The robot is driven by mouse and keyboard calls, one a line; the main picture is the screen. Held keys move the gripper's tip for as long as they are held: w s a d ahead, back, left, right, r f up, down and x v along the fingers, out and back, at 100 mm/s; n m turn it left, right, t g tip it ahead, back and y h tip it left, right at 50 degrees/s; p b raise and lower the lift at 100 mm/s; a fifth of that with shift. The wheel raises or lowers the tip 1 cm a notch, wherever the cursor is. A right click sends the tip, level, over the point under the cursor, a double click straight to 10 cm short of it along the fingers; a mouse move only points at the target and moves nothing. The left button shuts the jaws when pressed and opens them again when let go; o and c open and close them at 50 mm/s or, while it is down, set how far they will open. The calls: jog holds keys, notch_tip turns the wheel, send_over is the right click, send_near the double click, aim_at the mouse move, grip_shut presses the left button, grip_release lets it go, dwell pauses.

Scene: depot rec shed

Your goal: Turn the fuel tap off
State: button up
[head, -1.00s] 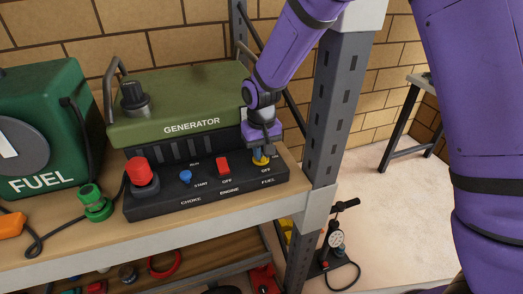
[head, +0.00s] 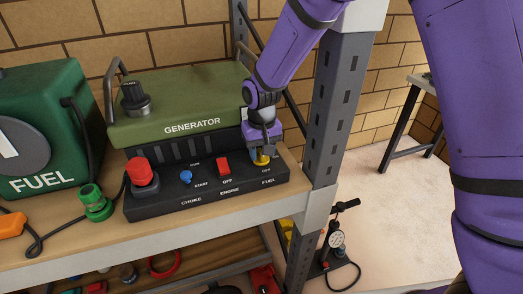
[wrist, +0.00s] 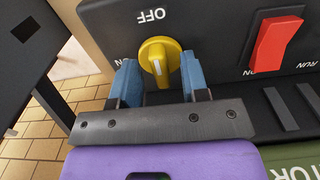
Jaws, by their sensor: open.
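The fuel tap (head: 262,159) is a yellow round knob at the right end of the generator's black control panel (head: 205,192). In the wrist view the knob (wrist: 158,58) has a raised grip with a white mark on the side away from the word OFF. My gripper (head: 262,148) is at the tap, and its open blue fingers (wrist: 158,80) stand on either side of the knob. A gap shows on the left; I cannot tell whether the right finger touches. In the head view the gripper hides part of the knob.
The red engine switch (head: 223,166), blue choke knob (head: 186,176) and red button (head: 140,171) are left of the tap. The green generator body (head: 190,100) stands behind. A grey shelf post (head: 338,110) rises close on the right. A green fuel can (head: 45,130) is far left.

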notch_tip(320, 180, up, 11)
dwell(0.5)
jog(key=shift+f, duration=0.15)
